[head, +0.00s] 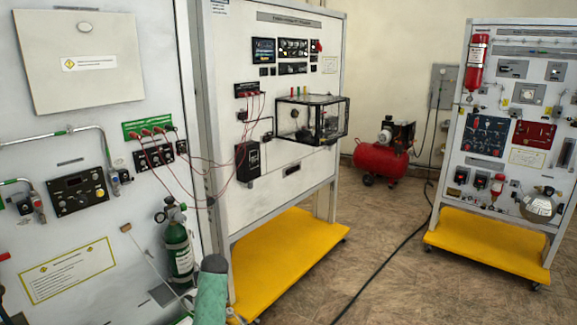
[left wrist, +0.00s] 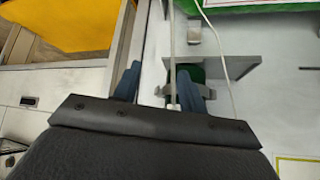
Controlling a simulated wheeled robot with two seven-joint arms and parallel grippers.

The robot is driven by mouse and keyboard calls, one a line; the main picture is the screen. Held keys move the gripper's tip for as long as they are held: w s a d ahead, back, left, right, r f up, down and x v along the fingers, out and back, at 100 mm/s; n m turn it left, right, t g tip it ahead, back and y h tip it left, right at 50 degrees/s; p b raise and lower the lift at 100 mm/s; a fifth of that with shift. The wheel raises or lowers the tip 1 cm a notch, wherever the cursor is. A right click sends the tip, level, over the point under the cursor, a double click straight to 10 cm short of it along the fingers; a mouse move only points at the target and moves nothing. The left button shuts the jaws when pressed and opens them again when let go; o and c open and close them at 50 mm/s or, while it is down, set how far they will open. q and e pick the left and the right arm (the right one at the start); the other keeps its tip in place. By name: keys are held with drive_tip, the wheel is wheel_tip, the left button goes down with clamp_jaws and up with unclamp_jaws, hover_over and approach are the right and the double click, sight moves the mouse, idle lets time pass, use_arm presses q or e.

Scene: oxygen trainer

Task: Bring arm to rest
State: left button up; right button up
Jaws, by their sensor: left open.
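My left gripper (left wrist: 157,86) shows in the left wrist view with its two blue fingers apart and nothing visible between their tips. Past the right-hand finger is a grey bracket (left wrist: 232,70) on the pale panel, with a dark green part (left wrist: 198,74) that is mostly hidden. In the head view a green oxygen cylinder (head: 179,248) stands upright against the left training panel (head: 95,215). The left gripper's fingers cannot be made out in the head view. My right gripper is not in view.
The middle panel (head: 225,130) stands on a yellow base (head: 285,255), and red cables run to it from the left panel. A red compressor (head: 383,160) and another panel (head: 510,105) stand farther back. A dark hose (head: 388,258) crosses the otherwise open floor.

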use_arm(q)
drive_tip(key=d+r+m+t+h, duration=0.1)
drive_tip(key=d+r+m+t, duration=0.1)
drive_tip(key=d+r, duration=0.1)
drive_tip(key=s+d+f+m+g+h, duration=0.15)
drive_tip(key=s+d+f, duration=0.25)
drive_tip(key=s+f, duration=0.55)
drive_tip(key=s+d+f+m+h, duration=0.2)
drive_tip(key=s+d+f+m, duration=0.15)
drive_tip(key=s+f, duration=0.6)
drive_tip(key=s+f+g, duration=0.2)
drive_tip(key=s+f, duration=0.5)
drive_tip(key=s, duration=0.6)
drive_tip(key=s+d+f+g, duration=0.1)
drive_tip(key=s+f, duration=0.6)
drive_tip(key=s, duration=0.7)
drive_tip(key=s+d+f+g, duration=0.1)
drive_tip(key=s+f+g, duration=0.2)
drive_tip(key=s+f, duration=0.4)
drive_tip(key=s, duration=0.7)
drive_tip(key=shift+s+f, duration=0.2)
drive_tip(key=shift+f, duration=0.15)
drive_tip(key=shift+w+h, duration=0.1)
drive_tip(key=shift+h, duration=0.15)
